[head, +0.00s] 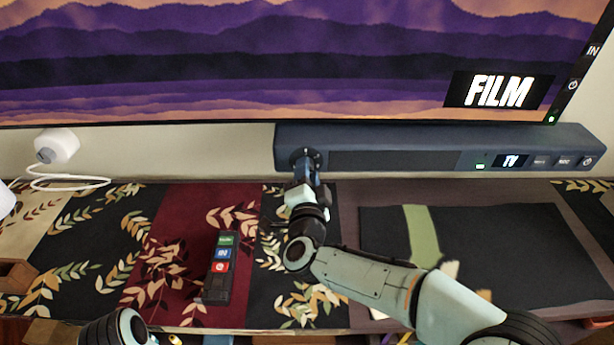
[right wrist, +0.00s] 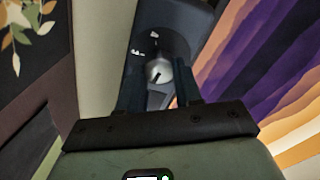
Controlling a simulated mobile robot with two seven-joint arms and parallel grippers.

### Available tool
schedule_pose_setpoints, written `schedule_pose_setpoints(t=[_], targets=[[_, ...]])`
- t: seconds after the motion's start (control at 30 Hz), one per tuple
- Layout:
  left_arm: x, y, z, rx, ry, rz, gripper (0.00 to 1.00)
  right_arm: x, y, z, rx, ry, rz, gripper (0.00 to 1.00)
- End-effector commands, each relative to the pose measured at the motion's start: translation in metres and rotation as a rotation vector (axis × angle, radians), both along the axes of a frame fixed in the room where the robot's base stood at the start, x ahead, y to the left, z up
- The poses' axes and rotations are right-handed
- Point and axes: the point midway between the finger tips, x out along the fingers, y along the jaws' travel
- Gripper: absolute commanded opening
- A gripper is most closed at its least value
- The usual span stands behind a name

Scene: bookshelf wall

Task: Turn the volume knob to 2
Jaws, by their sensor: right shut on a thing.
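The volume knob (right wrist: 157,72) is a small silver knob with a dark pointer line, on the end of a dark blue soundbar (head: 400,150). It shows between the fingers of my right gripper (right wrist: 158,88) in the right wrist view. Small white marks stand on the dial face beside the knob, too small to read. In the head view my right gripper (head: 304,172) reaches up to the left end of the soundbar and mostly hides the knob. The right gripper is shut on the knob. My left gripper is not in view; only a piece of my left arm shows at the bottom left.
A screen reading "FILM" (head: 498,91) hangs above the soundbar. A dark remote (head: 219,267) lies on the patterned cloth. A white device with a cable (head: 62,146) is at the left, and a dark mat (head: 480,250) lies at the right.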

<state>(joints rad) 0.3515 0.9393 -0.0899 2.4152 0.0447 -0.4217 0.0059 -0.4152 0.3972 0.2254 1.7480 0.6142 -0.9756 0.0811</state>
Motion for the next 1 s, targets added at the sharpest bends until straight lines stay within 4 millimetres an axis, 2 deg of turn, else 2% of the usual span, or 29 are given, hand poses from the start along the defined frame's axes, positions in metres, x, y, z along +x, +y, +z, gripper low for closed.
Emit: schedule_pose_setpoints(t=[0.2, 0.5, 1.0], targets=[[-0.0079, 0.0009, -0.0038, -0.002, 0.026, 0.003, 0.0, 0.0, -0.0001, -0.0012, 0.172, 0.001, 0.0, 0.04], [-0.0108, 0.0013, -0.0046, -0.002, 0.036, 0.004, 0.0, -0.0001, 0.0001, -0.0014, 0.322, 0.002, 0.001, 0.04], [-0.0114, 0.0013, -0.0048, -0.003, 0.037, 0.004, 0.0, -0.0002, 0.0003, -0.0015, 0.374, 0.002, 0.001, 0.04]])
